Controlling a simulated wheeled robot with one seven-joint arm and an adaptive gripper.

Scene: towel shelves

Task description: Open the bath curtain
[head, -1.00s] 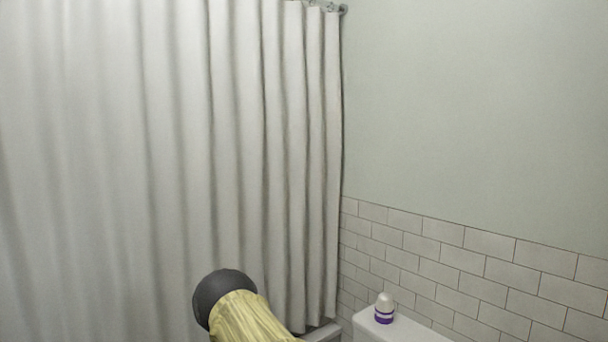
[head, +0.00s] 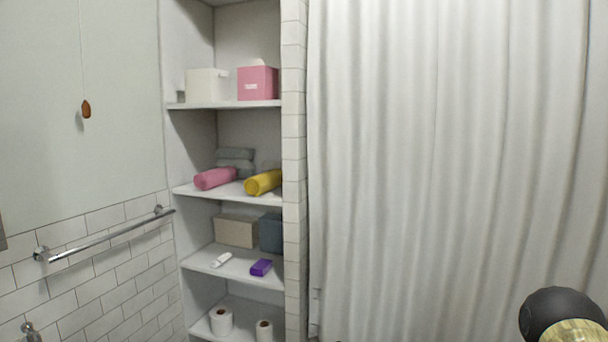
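The bath curtain (head: 420,170) is white and pleated. It hangs across the right half of the head view, from the tiled edge of the shelf niche to the right picture edge, and looks drawn closed over that span. Its rod and its lower hem are out of the picture. A dark rounded part of my arm with a yellowish section shows at the bottom right, in front of the curtain. My gripper is not in view, so its state and its distance from the curtain are hidden.
A shelf niche (head: 226,190) left of the curtain holds boxes, rolled pink and yellow towels (head: 263,182), a purple pack and toilet rolls (head: 221,320). A metal towel bar (head: 105,235) sticks out from the left wall. A cord with a brown pull (head: 86,109) hangs above.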

